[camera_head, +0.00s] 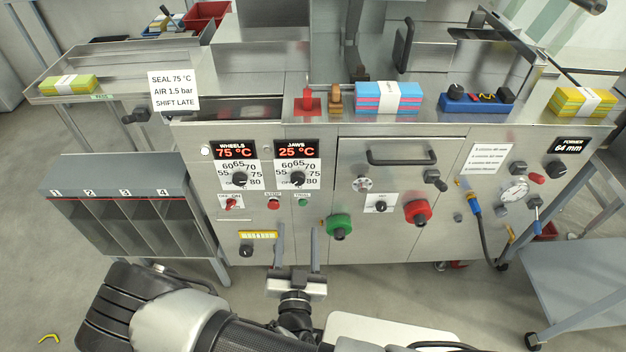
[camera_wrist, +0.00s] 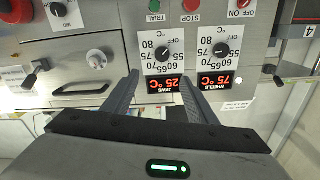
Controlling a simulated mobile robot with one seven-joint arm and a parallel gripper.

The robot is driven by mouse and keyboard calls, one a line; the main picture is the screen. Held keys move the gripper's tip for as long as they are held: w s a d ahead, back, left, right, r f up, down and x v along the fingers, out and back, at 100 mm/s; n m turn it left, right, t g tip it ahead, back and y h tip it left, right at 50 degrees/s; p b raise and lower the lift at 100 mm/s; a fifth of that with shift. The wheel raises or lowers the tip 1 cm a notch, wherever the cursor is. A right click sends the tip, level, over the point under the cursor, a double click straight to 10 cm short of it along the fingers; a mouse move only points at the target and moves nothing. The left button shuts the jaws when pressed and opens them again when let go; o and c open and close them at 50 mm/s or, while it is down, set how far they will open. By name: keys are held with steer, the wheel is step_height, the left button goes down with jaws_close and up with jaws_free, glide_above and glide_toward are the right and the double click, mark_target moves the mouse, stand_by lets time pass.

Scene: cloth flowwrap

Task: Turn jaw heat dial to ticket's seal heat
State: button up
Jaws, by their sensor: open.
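The ticket (camera_head: 174,90) reads SEAL 75 °C, AIR 1.5 bar, SHIFT LATE. The black jaw heat dial (camera_head: 298,179) sits on a white scale plate below the JAWS display (camera_head: 296,150), which reads 25 °C. The scale runs from OFF through 55 to 80; the pointer is too small to read surely. In the wrist view the dial (camera_wrist: 162,54) appears upside down, just beyond my fingertips. My gripper (camera_head: 297,228) is open and empty, below the dial in the head view and apart from it. It also shows in the wrist view (camera_wrist: 160,76), fingers either side of the JAWS display.
The WHEELS dial (camera_head: 239,180) is left of the jaw dial, under a display (camera_head: 234,150) reading 75 °C. A red button (camera_head: 274,204) and a green button (camera_head: 303,203) sit just below. A green knob (camera_head: 339,227) protrudes lower right. Space before the panel is clear.

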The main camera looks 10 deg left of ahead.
mark_target(298, 181)
steer(key=shift+n+y, duration=0.3)
steer(key=x, duration=1.1)
steer(key=b+x, duration=0.1)
steer(key=x, duration=0.5)
steer(key=shift+w+a+f, duration=0.1)
steer(key=shift+f, duration=0.2)
steer(key=c, duration=1.1)
